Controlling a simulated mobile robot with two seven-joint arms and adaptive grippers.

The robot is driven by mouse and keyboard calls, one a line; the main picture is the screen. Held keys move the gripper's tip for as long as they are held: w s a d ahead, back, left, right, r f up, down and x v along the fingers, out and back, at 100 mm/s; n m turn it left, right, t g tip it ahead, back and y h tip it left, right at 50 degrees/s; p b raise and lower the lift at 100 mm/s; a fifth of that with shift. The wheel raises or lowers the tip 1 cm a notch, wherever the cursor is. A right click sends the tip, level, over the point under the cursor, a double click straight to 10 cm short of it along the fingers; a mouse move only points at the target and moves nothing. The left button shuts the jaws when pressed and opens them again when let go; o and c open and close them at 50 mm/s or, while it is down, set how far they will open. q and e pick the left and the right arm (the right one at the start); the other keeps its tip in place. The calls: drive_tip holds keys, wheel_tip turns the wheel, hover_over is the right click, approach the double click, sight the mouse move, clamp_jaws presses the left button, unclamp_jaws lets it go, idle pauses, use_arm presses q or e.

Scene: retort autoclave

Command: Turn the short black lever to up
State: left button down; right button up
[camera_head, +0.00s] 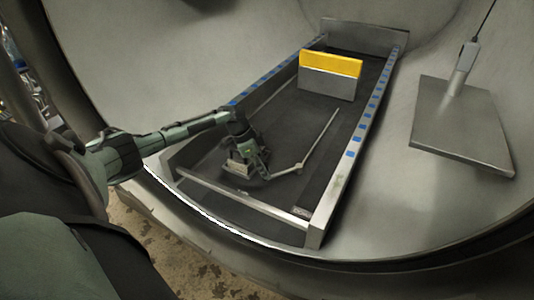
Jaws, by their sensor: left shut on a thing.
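My left arm reaches in from the left over the long dark tray. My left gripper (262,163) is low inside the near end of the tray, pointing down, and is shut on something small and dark. This seems to be the short black lever, but the fingers hide most of it and its angle cannot be told. A small block with a pale face (238,165) is beside the fingers. A thin grey jointed rod (318,139) runs from the gripper's right side toward the back right. My right gripper is not in view.
The metal-framed tray (325,205) lies inside the round pale vessel, with blue marks along its sides. A yellow-topped grey block (331,64) stands at its back. A flat grey plate on a stem (462,125) is to the right. The tray's middle is mostly clear.

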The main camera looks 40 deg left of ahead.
use_arm(q)
drive_tip(key=shift+w+r, duration=0.15)
drive_tip(key=shift+w, duration=0.15)
drive_tip(key=c, duration=1.4)
unclamp_jaws()
drive_tip(key=shift+s, duration=0.15)
drive_tip(key=v, duration=1.1)
drive_tip(key=shift+s+a+r, duration=0.1)
drive_tip(key=shift+r, duration=0.25)
